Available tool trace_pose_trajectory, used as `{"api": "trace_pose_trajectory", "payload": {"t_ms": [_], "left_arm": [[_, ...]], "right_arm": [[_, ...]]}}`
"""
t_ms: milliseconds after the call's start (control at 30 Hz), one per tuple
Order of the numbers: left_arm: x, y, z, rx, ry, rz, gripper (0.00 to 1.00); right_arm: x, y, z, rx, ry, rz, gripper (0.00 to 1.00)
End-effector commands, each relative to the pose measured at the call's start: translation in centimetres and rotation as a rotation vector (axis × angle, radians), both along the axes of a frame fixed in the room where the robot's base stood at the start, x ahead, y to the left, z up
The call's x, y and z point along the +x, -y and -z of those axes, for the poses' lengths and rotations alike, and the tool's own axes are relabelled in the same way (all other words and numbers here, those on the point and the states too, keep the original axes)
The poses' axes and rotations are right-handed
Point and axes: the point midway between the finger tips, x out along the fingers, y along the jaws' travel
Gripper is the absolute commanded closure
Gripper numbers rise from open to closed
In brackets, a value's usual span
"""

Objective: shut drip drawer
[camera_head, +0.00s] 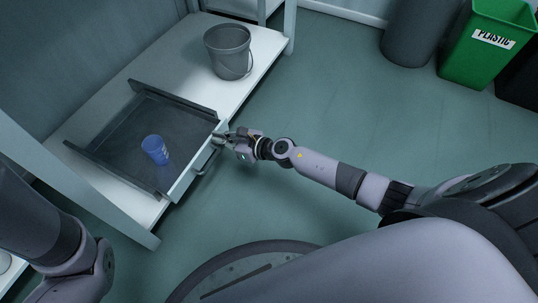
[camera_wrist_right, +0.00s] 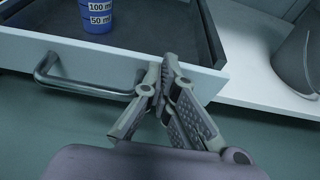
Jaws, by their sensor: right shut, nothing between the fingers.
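The drip drawer (camera_head: 196,166) has a dark grey tray inside and a pale front panel with a metal bar handle. It stands open over the white shelf, and a blue measuring cup (camera_head: 155,150) stands inside it. In the right wrist view the front panel (camera_wrist_right: 115,62) crosses the picture, with the handle (camera_wrist_right: 88,89) at left and the cup (camera_wrist_right: 97,14) behind. My right gripper (camera_head: 219,138) is shut and empty at the panel's far end. Its fingertips (camera_wrist_right: 162,66) are in front of the panel, right of the handle; I cannot tell whether they touch. My left gripper is out of view.
A grey bucket (camera_head: 228,52) stands on the white shelf (camera_head: 268,52) beyond the drawer. A shelf post (camera_head: 290,27) rises at the back. A green plastic bin (camera_head: 487,45) and a grey bin (camera_head: 420,32) stand at the back right. The green floor between is clear.

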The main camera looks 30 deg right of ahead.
Motion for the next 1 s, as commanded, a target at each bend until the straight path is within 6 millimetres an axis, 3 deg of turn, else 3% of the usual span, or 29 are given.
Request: {"api": "trace_pose_trajectory", "payload": {"t_ms": [200, 400, 1000], "left_arm": [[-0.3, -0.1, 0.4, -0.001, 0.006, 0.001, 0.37], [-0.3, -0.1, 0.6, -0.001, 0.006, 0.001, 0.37], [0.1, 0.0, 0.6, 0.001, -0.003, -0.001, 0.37]], "right_arm": [[3.2, -2.5, 0.0, 0.001, 0.002, 0.000, 1.00], [4.6, -3.6, 0.1, 0.001, -0.001, 0.000, 1.00], [5.0, -3.9, 0.0, 0.002, 0.000, -0.001, 1.00]]}}
